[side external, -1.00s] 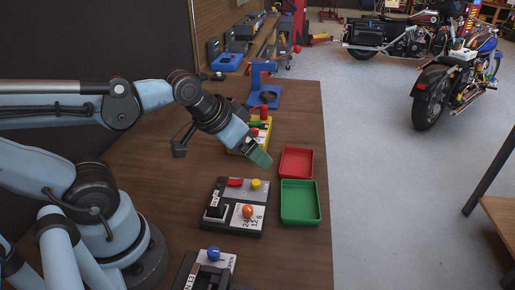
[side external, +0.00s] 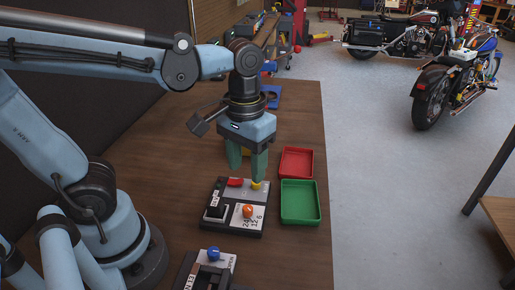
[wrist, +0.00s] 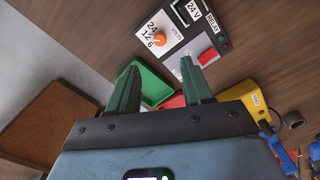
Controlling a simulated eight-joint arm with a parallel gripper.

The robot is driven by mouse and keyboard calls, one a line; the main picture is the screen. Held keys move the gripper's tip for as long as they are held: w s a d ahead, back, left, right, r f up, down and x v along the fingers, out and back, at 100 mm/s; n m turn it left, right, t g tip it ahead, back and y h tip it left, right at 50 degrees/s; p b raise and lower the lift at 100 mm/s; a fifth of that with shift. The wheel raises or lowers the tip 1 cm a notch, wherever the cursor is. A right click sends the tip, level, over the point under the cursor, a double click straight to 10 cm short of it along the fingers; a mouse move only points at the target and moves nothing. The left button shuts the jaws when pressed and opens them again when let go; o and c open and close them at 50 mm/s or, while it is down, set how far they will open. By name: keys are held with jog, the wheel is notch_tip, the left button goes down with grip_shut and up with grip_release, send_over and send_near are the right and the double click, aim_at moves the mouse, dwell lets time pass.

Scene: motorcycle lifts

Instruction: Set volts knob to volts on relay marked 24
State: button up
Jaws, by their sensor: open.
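The relay panel (side external: 229,233) lies on the table, dark with grey and white faces. Its orange volts knob (side external: 248,211) sits by printed 24, 12 and 6, and also shows in the wrist view (wrist: 158,38). I cannot tell which number the knob points at. The relay (side external: 214,212) is a black block at the panel's left; its label (wrist: 193,10) reads 24 V in the wrist view. My gripper (side external: 246,174) points down above the panel's far edge, open and empty, apart from the knob. Its green fingers also show in the wrist view (wrist: 161,64).
A red tray (side external: 296,149) and a green tray (side external: 286,216) lie to the right. A blue-knobbed device (side external: 214,253) is in front. A yellow box (wrist: 250,100) stands behind the panel.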

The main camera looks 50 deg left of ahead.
aim_at(248, 207)
jog(key=shift+f, duration=5.55)
grip_shut()
